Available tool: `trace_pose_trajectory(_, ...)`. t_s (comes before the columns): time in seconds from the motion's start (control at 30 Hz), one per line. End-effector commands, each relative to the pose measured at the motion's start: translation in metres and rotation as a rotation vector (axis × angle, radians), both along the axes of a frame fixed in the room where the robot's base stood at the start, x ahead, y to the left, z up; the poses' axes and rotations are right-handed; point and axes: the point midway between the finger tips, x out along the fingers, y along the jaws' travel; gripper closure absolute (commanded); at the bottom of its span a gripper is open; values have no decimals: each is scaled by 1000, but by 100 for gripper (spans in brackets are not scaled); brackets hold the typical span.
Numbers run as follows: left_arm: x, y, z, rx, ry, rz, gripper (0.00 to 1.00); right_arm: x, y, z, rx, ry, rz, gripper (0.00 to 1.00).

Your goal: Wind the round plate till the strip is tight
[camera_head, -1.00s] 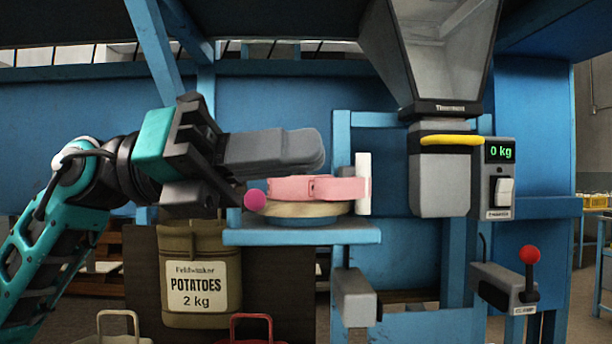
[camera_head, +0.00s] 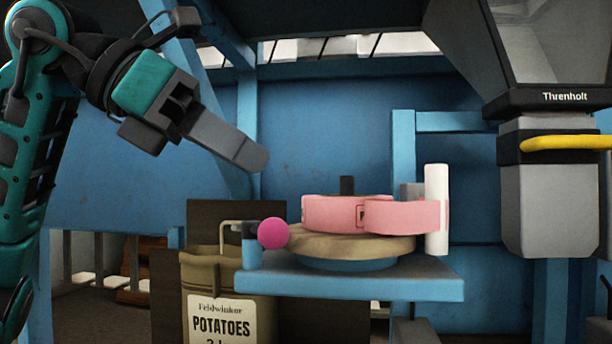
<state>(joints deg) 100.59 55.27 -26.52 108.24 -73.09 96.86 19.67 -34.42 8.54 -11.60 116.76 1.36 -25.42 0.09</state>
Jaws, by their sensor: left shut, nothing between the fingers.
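The round wooden plate (camera_head: 340,243) sits on a blue shelf (camera_head: 390,285). A pink strip (camera_head: 335,213) lies coiled on the plate, and its free end runs right to a white upright roller (camera_head: 436,210). A dark peg (camera_head: 347,186) stands up behind the strip. A magenta ball (camera_head: 273,233) is at the plate's left edge. My left gripper (camera_head: 254,160) is shut and empty, above and left of the plate, apart from it and pointing down to the right. My right gripper is not in view.
A tan sack labelled POTATOES (camera_head: 222,310) hangs below and left of the shelf. A grey hopper spout (camera_head: 550,200) with a yellow handle (camera_head: 568,142) stands at right. Blue posts and a blue wall stand behind.

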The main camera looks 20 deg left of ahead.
Motion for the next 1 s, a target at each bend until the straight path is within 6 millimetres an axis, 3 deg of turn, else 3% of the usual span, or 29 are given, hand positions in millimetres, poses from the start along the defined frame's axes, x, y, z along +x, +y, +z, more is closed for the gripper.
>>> trace_pose_trajectory(0.47, 55, -61, -51, 2, 3, -5, 100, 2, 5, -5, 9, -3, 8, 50)
trace_pose_trajectory(0.7, 77, -83, -47, 0, 0, -4, 100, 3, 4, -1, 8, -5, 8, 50)
trace_pose_trajectory(1.0, 81, -88, -47, 0, 0, -2, 100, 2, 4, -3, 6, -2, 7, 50)
